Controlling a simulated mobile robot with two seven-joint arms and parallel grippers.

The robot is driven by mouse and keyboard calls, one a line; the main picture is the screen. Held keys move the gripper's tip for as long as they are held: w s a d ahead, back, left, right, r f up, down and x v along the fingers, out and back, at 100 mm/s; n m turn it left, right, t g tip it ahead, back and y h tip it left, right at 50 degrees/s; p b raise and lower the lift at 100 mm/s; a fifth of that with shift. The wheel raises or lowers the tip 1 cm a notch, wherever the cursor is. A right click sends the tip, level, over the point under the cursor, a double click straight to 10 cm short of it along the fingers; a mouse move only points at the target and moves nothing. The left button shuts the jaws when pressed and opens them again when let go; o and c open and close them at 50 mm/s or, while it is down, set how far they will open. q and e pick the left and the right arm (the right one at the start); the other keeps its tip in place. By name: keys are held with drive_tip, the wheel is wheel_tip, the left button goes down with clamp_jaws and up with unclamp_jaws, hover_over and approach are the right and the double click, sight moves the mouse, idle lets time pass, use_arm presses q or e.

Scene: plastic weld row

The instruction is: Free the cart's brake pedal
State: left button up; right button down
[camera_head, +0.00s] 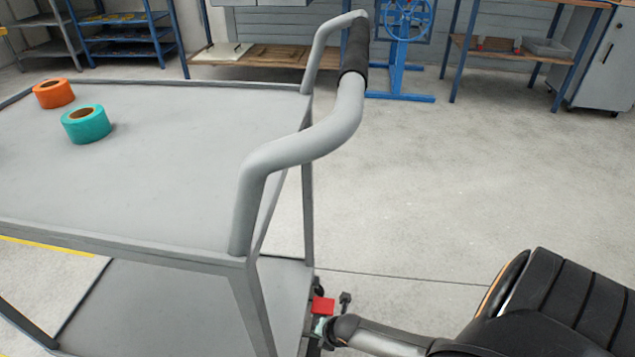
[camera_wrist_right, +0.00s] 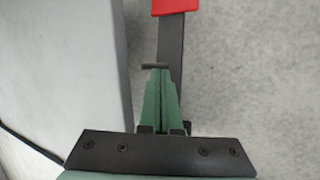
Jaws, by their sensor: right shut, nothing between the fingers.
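The grey cart (camera_head: 170,180) stands at left in the head view. Its red brake pedal (camera_head: 322,306) is low at the cart's near right corner, partly crowded by my right wrist. In the right wrist view the red pedal (camera_wrist_right: 175,7) is at the top edge, at the end of a dark pedal arm (camera_wrist_right: 175,42). My right gripper (camera_head: 320,325) is beside the pedal. Its green fingers (camera_wrist_right: 162,78) are shut and empty, over the dark arm, short of the red pad. I cannot tell whether they touch it. My left gripper is out of view.
The cart's handle (camera_head: 300,148) rises above the pedal. An orange roll (camera_head: 53,93) and a teal roll (camera_head: 86,124) lie on the cart's top. Right of the cart, the concrete floor (camera_head: 450,190) is clear. Shelves and workbenches stand at the back.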

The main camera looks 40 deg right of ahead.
drive_tip(key=shift+a+f, duration=0.1)
drive_tip(key=shift+f, duration=0.35)
drive_tip(key=shift+s+a+f, duration=0.15)
drive_tip(key=shift+f, duration=0.55)
idle(0.8)
drive_tip(key=shift+r, duration=0.15)
drive_tip(key=shift+w+d+r+p, duration=0.1)
drive_tip(key=shift+d+r+p, duration=0.05)
drive_tip(key=shift+r+p, duration=0.4)
drive_tip(key=shift+w+d+r+p, duration=0.1)
drive_tip(key=shift+r+p, duration=0.3)
drive_tip(key=shift+r, duration=0.1)
drive_tip(key=shift+r, duration=0.1)
drive_tip(key=r+p, duration=0.3)
drive_tip(key=d+r+p, duration=0.1)
drive_tip(key=shift+w+r, duration=0.35)
